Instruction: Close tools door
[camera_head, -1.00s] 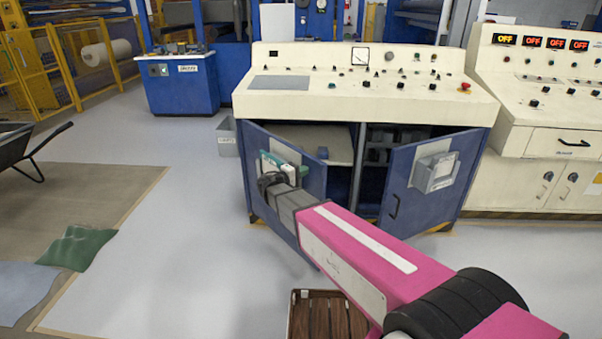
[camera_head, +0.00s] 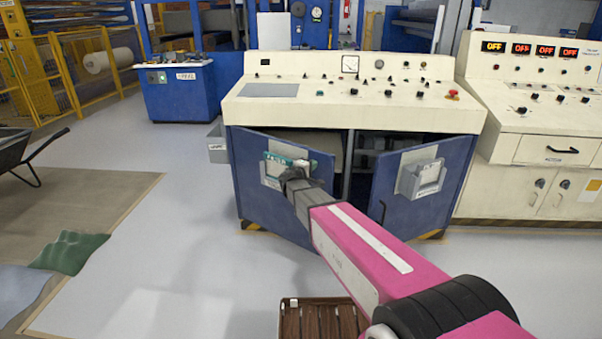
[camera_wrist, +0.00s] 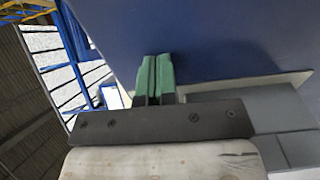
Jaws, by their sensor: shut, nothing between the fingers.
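The blue cabinet under the cream control desk (camera_head: 330,108) has two doors, both ajar. The left door (camera_head: 250,187) carries a pale holder on its front and stands partly out from the cabinet. The right door (camera_head: 440,205), with a dark handle and a grey box holder (camera_head: 422,180), also stands out. My gripper (camera_head: 288,166) is at the upper front of the left door, by the holder. In the wrist view its green fingers (camera_wrist: 155,80) are together and empty, against or very near the blue door face (camera_wrist: 210,35). Exact contact is hard to tell.
A slatted brown crate (camera_head: 322,318) stands on the floor in front of the cabinet, below my arm. A grey bin (camera_head: 217,143) is left of the cabinet. A second cream console (camera_head: 530,140) stands at right.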

